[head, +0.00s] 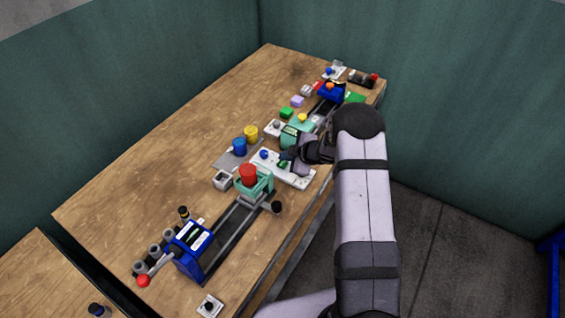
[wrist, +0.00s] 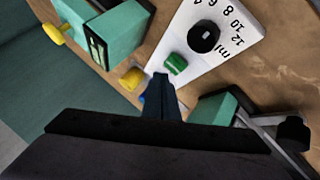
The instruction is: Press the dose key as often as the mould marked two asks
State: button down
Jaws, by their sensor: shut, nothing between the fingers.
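A white dosing panel (head: 296,181) lies mid-table; its ml scale and black knob (wrist: 204,36) show in the wrist view. A green key (wrist: 175,64) sits on this panel, and a blue button (head: 264,154) sits at its left end. I cannot tell which of them is the dose key. My gripper (wrist: 162,77) is shut and empty, its tips close beside the green key in the picture; I cannot tell whether they touch it. The blue button is mostly hidden behind the fingers in the wrist view (wrist: 143,98). No mould mark two is readable.
Blue (head: 240,146) and yellow (head: 251,134) cylinders stand behind the panel. A teal press with a red cylinder (head: 248,175) stands to its left, and a teal box (head: 290,137) to its right. A blue press (head: 192,248) with a red-knobbed lever is nearest. The back left table is clear.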

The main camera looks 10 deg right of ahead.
aim_at(285, 165)
jog(key=shift+r+p, duration=2)
jog(key=shift+r, duration=0.3)
dwell(0.9)
notch_tip(285, 165, up, 4)
jog(key=p, duration=0.4)
jog(key=shift+f, duration=0.3)
notch_tip(285, 165, down, 8)
jog(key=b, duration=0.8)
jog(key=shift+f, duration=0.2)
jog(key=shift+f, duration=0.2)
dwell(1.7)
jog(key=shift+f, duration=0.25)
dwell(0.4)
